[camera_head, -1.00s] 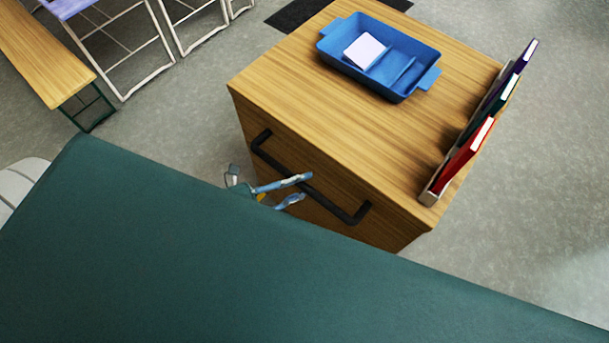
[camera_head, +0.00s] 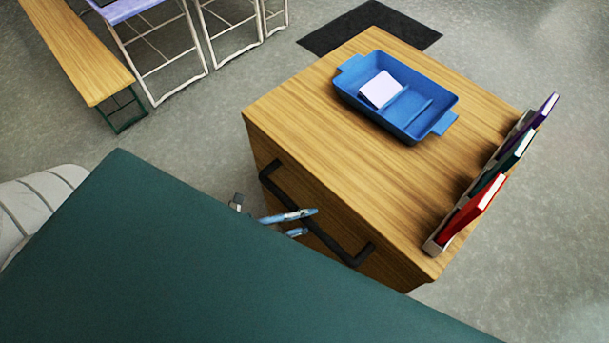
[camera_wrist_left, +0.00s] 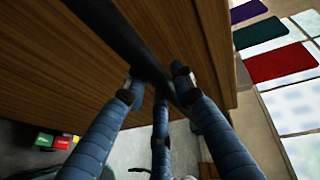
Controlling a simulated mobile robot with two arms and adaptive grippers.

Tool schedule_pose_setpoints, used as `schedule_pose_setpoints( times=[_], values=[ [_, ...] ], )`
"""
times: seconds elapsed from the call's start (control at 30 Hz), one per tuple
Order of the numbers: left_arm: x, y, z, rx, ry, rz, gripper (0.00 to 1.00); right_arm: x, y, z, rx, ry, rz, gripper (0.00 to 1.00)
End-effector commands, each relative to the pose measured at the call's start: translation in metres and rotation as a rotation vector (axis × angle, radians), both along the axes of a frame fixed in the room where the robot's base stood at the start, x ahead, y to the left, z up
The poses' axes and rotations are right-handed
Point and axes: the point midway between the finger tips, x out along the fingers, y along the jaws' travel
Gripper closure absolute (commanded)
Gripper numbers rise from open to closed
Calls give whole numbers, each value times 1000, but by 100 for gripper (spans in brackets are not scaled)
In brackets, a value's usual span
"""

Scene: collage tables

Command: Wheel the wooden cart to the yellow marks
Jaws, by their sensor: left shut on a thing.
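The wooden cart (camera_head: 310,110) stands on the grey floor at the centre right of the head view. Its front has a dark bar handle (camera_head: 347,256). My left gripper (camera_head: 306,223) is at this handle. In the left wrist view its fingers (camera_wrist_left: 155,88) are closed around the dark handle (camera_wrist_left: 112,32), close to the cart's wooden front (camera_wrist_left: 45,60). A dark green surface hides most of my left arm in the head view. My right gripper is not in view. No yellow marks show in either view.
On the cart are a blue tray (camera_head: 352,75) holding a white block (camera_head: 380,88), and a rack (camera_head: 433,247) of upright books. A dark mat (camera_head: 340,30) lies behind. A wooden bench (camera_head: 80,52) and white-framed furniture stand upper left. The dark green surface (camera_head: 170,260) fills the foreground. Floor right is clear.

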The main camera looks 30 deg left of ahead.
Motion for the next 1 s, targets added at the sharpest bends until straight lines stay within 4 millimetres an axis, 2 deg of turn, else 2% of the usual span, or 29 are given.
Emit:
schedule_pose_setpoints(
  times=[0.13,0.17,0.23,0.53,0.67,1.0],
  values=[
    [0,0,-1,-4,5,2,100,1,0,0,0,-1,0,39],
    [0,0,-1,-3,4,2,69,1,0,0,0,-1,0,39],
    [0,0,-1,-2,3,2,55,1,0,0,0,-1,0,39],
    [-1,0,0,-1,2,0,55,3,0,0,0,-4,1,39],
    [-8,7,1,1,4,1,55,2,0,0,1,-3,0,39],
    [-60,51,12,2,6,2,55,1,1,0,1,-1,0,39]
  ],
)
